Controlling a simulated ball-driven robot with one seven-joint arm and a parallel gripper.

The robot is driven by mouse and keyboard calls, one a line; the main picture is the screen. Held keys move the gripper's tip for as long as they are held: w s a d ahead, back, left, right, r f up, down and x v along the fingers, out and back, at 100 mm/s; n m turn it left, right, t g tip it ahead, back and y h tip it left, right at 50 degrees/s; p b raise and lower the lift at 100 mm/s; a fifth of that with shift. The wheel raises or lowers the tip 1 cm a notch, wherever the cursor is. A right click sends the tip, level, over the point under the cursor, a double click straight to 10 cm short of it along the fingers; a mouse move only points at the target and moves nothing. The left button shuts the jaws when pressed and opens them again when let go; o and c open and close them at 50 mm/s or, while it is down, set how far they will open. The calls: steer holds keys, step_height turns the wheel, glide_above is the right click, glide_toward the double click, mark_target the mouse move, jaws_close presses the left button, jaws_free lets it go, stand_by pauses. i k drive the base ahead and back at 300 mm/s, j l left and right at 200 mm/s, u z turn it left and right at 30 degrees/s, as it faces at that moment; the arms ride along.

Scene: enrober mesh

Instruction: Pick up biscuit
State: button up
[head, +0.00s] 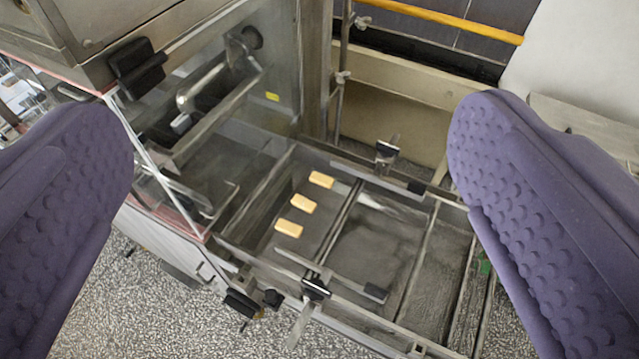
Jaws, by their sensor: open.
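Three small tan biscuits lie in a slanting row on the grey mesh belt (308,238) of the machine. The far biscuit (321,180) is highest in the picture, the middle biscuit (303,204) is below it, and the near biscuit (288,229) is lowest. They lie apart from one another. My gripper (290,150) has two purple, bumpy fingers, one at each side of the picture. It is open and empty. The biscuits show in the gap between the fingers, well beyond them. None of the three is covered.
The machine's clear-sided housing (215,85) stands left of the biscuits. Metal rails and black-knobbed clamps (316,289) border the belt. A metal frame with empty bays (430,265) extends right. A yellow bar (440,15) crosses the top. Speckled floor (130,300) lies below.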

mark_target(306, 205)
steer(key=i+j+u, duration=0.15)
steer(key=i+u, duration=0.2)
steer(key=i, duration=0.25)
steer(key=i+u, duration=0.3)
steer(key=i, duration=0.3)
